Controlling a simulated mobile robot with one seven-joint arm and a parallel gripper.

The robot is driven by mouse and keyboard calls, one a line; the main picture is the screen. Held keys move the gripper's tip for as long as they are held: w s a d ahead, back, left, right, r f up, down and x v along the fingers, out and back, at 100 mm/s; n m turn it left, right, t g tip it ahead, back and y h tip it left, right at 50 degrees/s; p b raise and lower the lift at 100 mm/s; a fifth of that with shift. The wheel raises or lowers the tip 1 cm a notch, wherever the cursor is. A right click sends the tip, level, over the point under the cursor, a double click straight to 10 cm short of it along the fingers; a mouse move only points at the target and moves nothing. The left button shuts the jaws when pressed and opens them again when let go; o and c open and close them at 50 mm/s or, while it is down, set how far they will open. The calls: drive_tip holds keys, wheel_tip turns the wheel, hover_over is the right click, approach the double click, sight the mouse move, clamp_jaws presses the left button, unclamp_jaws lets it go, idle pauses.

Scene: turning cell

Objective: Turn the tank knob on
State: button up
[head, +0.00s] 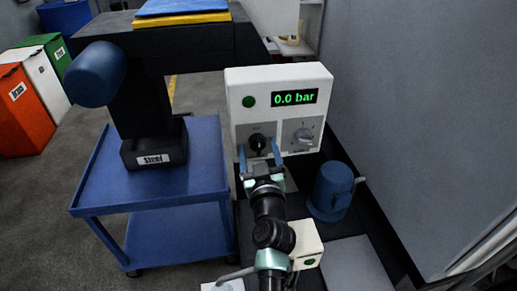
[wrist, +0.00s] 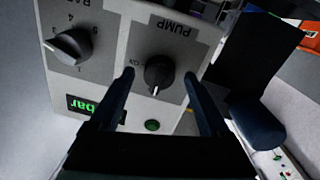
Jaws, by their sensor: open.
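A white control box (head: 279,80) carries a black knob (head: 258,143) on a grey plate. In the wrist view this knob (wrist: 158,74) sits under the upside-down label PUMP, with ON beside it; I see no label reading tank. A second, grey knob (head: 303,136) with a numbered scale is to its right; it also shows in the wrist view (wrist: 70,47). My gripper (head: 260,151) is open, with one blue finger on each side of the black knob. In the wrist view the fingers (wrist: 158,76) stand apart from it, with gaps on both sides.
The box has a green display (head: 295,98) reading 0.0 bar and a green button (head: 249,101). A blue cart (head: 205,160) with a dark machine part stands left. A blue motor-like cylinder (head: 331,190) is right, below the box. A grey wall (head: 420,110) closes the right side.

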drive_tip(key=shift+w, duration=0.2)
clamp_jaws()
idle(0.4)
